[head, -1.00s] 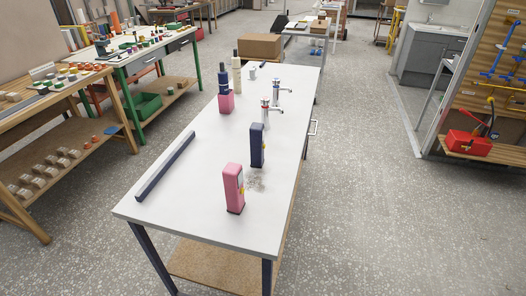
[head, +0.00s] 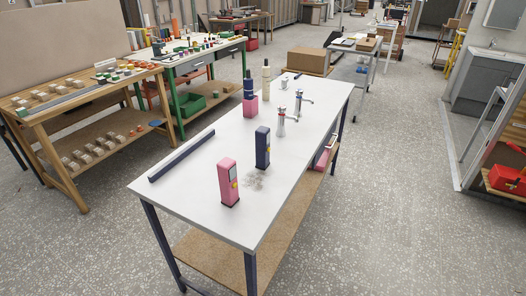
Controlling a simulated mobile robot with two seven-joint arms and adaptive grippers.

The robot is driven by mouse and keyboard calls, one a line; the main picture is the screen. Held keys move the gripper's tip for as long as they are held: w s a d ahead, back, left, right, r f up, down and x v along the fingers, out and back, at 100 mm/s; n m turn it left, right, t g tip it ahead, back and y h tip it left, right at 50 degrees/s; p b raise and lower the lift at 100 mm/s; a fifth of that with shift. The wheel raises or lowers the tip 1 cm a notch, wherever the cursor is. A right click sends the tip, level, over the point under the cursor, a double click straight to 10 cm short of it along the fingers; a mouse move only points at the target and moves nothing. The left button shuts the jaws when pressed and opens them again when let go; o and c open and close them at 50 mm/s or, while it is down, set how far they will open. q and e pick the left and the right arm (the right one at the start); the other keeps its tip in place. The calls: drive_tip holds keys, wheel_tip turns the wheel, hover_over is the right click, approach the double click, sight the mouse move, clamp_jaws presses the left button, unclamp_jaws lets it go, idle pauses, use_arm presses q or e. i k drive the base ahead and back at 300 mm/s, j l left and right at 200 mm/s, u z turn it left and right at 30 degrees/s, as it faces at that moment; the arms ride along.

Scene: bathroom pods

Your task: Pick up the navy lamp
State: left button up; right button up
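The navy lamp (head: 262,147) stands upright on the white-topped table (head: 200,160), near its middle. It is a tall dark-blue block with a small yellow spot on its right side. A similar pink lamp (head: 228,182) stands nearer to me, in front and to the left of it, apart from it. Neither of my grippers shows in the head view, and nothing touches the navy lamp.
A navy bar (head: 181,155) lies along the table's left edge. A grey smudge (head: 254,182) marks the top beside the lamps. Two taps (head: 281,122), bottles and a pink box (head: 250,106) stand farther back. Speckled floor (head: 400,220) is clear on the right.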

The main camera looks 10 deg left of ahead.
sight(262, 134)
drive_tip(key=i+l+u, duration=0.2)
drive_tip(key=l, duration=0.25)
drive_tip(key=l+u, duration=0.2)
drive_tip(key=l, duration=0.25)
drive_tip(key=i+l+u, duration=0.15)
drive_tip(key=l, duration=0.2)
drive_tip(key=i+l+u, duration=0.15)
drive_tip(key=l, duration=0.15)
drive_tip(key=i+l+u, duration=0.15)
drive_tip(key=l, duration=0.2)
drive_tip(key=i+l+u, duration=0.15)
drive_tip(key=l, duration=0.25)
drive_tip(key=l+u, duration=0.2)
drive_tip(key=l, duration=0.15)
